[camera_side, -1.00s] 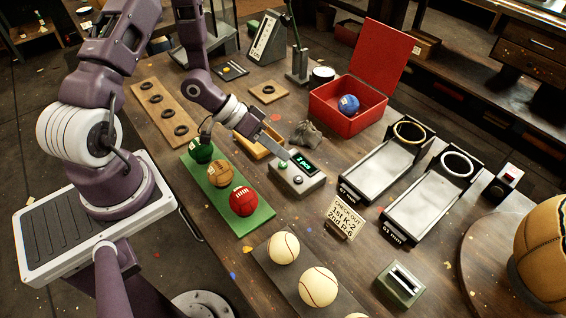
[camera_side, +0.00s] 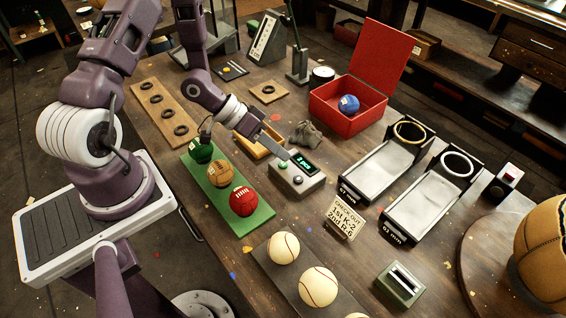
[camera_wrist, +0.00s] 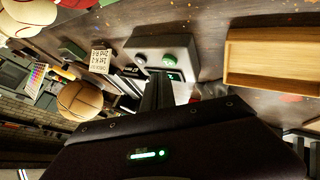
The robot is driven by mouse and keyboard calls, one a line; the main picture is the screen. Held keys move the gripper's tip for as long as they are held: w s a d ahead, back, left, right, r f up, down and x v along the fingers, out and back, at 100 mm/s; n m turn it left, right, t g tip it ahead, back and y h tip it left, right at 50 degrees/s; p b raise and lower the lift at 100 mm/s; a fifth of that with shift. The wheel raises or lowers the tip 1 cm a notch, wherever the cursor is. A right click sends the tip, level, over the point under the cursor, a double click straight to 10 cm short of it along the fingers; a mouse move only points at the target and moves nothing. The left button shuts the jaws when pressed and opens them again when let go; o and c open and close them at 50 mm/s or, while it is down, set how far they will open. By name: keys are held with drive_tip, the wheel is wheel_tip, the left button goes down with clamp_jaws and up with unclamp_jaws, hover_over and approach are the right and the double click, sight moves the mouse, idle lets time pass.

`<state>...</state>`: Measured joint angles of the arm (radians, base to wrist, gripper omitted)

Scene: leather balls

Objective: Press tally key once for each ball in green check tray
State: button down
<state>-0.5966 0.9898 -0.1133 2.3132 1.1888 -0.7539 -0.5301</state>
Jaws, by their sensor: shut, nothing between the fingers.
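The green check tray (camera_side: 262,217) lies on the bench and holds a green ball (camera_side: 201,150), a tan ball (camera_side: 221,173) and a red ball (camera_side: 243,200) in a row. The grey tally box (camera_side: 306,187) stands to its right, with a green key (camera_side: 283,165), a pale key (camera_side: 298,180) and a lit display (camera_side: 304,163) that seems to read "3 pcs". My gripper (camera_side: 285,156) is shut and empty, its tips close by the green key; I cannot tell whether they touch. In the wrist view the fingers (camera_wrist: 158,92) point at the tally box (camera_wrist: 150,47).
A wooden tray (camera_side: 263,152) sits just behind my gripper, with a grey cloth (camera_side: 306,134) nearby. A red box (camera_side: 345,122) holds a blue ball (camera_side: 348,104). Two ring-topped ramps stand right, behind a sign (camera_side: 343,217). Pale balls (camera_side: 283,248) lie in front.

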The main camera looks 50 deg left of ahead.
sight(279, 163)
drive_tip(key=shift+f, duration=0.1)
drive_tip(key=shift+f, duration=0.35)
drive_tip(key=shift+f, duration=0.4)
idle(0.7)
drive_tip(key=shift+r, duration=0.85)
drive_tip(key=shift+r, duration=2.5)
